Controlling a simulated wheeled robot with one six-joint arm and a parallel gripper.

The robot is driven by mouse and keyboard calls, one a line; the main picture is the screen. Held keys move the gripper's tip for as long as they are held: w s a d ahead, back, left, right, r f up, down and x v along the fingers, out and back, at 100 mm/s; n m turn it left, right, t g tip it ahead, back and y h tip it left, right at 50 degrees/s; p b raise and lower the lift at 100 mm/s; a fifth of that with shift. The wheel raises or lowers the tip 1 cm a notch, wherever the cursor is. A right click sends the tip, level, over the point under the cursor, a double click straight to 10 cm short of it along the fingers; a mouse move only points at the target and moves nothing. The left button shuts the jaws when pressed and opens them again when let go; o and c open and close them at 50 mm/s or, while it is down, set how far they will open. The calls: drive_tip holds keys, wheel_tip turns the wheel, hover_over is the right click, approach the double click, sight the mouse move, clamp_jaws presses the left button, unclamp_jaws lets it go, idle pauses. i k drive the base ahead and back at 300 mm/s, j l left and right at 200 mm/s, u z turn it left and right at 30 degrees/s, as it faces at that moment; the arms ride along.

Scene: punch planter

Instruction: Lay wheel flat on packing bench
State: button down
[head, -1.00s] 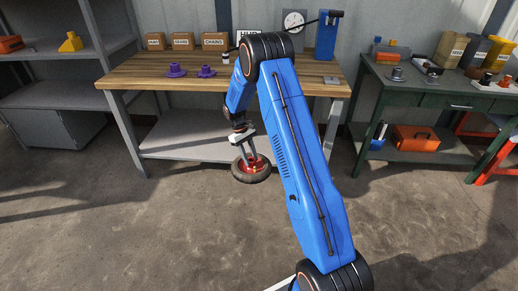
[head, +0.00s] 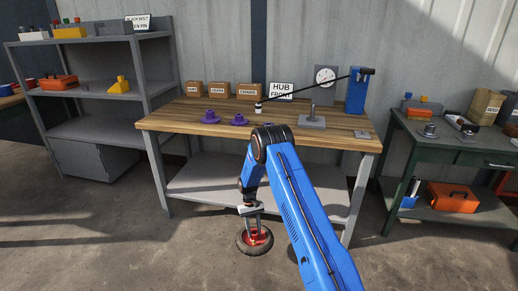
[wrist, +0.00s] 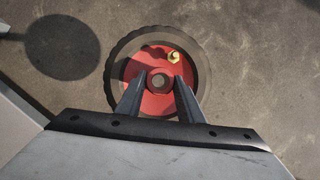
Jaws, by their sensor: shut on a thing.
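The wheel has a dark tyre and a red hub; it hangs below my gripper in the head view (head: 255,242), above the floor. In the wrist view the wheel (wrist: 122,60) lies face-on under the fingers, with a yellow fitting (wrist: 173,57) on its red hub. My gripper (head: 252,222) is shut on the wheel's hub, and its two fingers (wrist: 160,92) sit either side of the hub's centre. The packing bench (head: 180,125) has a wooden top and stands behind the wheel, higher than it.
On the bench are two purple parts (head: 238,119), small labelled boxes (head: 219,89), a HUB FRONT sign (head: 281,91), a grey stand (head: 312,121) and a blue post with a long arm (head: 359,90). The front middle of the benchtop looks clear. Grey shelves (head: 95,90) stand left, a green table (head: 450,145) right.

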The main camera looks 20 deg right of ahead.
sight(187, 108)
drive_tip(key=i+j, duration=0.15)
drive_tip(key=j, duration=0.25)
drive_tip(key=i+j, duration=0.1)
drive_tip(key=j, duration=0.25)
drive_tip(key=i+j, duration=0.15)
drive_tip(key=j, duration=0.25)
drive_tip(key=i+j, duration=0.1)
drive_tip(key=j, duration=0.3)
drive_tip(key=i+j, duration=0.15)
drive_tip(key=j, duration=0.2)
drive_tip(key=i+j, duration=0.15)
drive_tip(key=j, duration=0.25)
